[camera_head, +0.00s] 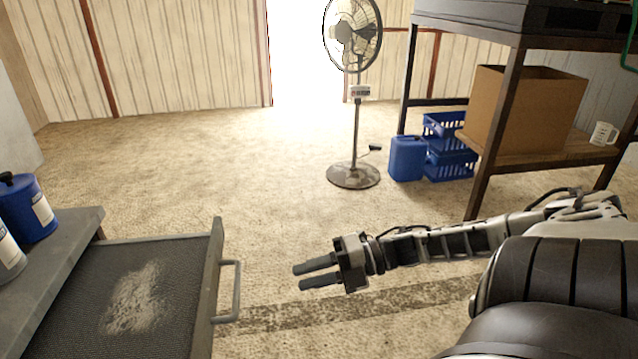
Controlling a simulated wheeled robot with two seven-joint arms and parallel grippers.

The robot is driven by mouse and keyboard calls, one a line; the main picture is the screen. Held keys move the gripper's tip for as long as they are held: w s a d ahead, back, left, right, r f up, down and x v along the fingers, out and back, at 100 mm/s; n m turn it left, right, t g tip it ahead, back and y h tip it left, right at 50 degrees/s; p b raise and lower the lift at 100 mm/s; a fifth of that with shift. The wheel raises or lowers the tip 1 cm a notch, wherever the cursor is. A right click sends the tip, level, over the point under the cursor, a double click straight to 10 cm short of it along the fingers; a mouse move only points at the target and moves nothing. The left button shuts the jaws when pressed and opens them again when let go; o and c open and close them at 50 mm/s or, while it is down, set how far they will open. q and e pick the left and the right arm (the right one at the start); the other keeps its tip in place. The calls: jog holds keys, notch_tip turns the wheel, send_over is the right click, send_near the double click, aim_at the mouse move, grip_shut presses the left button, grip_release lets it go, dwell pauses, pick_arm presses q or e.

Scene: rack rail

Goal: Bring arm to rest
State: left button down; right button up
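My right gripper (318,272) is at the centre right of the head view, on an arm that comes in from the right. Its two dark fingers point left and stand apart with a small gap. Nothing is between them. The gripper is over the floor, to the right of an open drawer (217,290) and apart from its handle (237,290). My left gripper does not show.
A grey bench (75,235) at the left holds blue containers (28,208). A pedestal fan (353,172) stands on the floor. A dark-legged rack (492,140) at the right holds a cardboard box (525,108) and a mug (604,134). The middle floor is clear.

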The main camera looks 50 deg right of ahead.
jog(key=shift+v, duration=0.8)
jog(key=a+f+m+t+h, duration=0.2)
jog(key=a+f+m+h, duration=0.65)
jog(key=m, duration=0.55)
jog(key=s+a+r+m+g+h, duration=0.3)
jog(key=s+a+m+g, duration=0.55)
jog(key=s+m, duration=0.35)
jog(key=w+a+f+t+y, duration=0.2)
jog(key=w+a+f+t, duration=0.3)
jog(key=a+f+t, duration=0.1)
jog(key=shift+w+f+n+t, duration=0.15)
jog(key=shift+w+n+t, duration=0.15)
jog(key=shift+t, duration=0.15)
